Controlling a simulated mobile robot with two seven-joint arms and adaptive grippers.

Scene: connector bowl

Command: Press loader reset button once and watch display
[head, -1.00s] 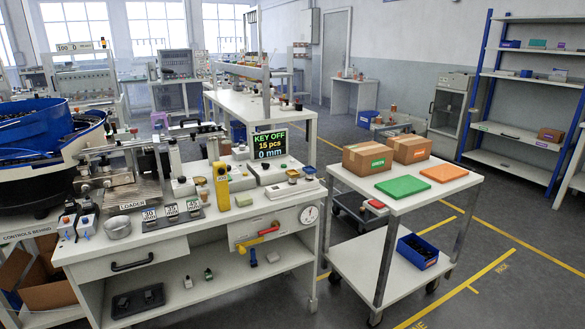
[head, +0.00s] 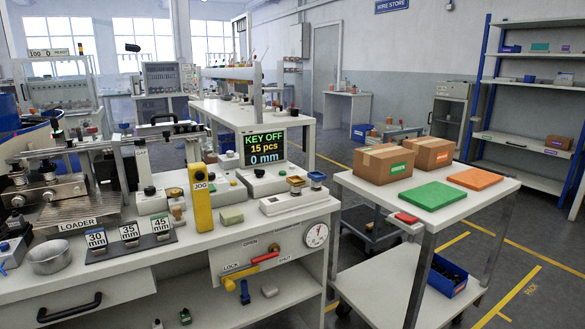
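The loader (head: 48,190) is a metal machine at the left of the white bench, with a "LOADER" label (head: 79,224) at its front. The black display (head: 264,147) stands upright at the back of the bench and reads "KEY OFF", "15 pcs" and "0 mm". I cannot make out which part is the loader reset button. A small control box (head: 12,252) is partly cut off at the left edge. Neither of my grippers shows in the head view.
Plates marked 30, 35 and 45 mm (head: 130,238), a metal bowl (head: 49,257) and a yellow "JOG" post (head: 201,199) stand along the bench front. A lock lever panel (head: 265,258) is below. A white cart (head: 387,206) with two boxes stands to the right; floor shows beyond it.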

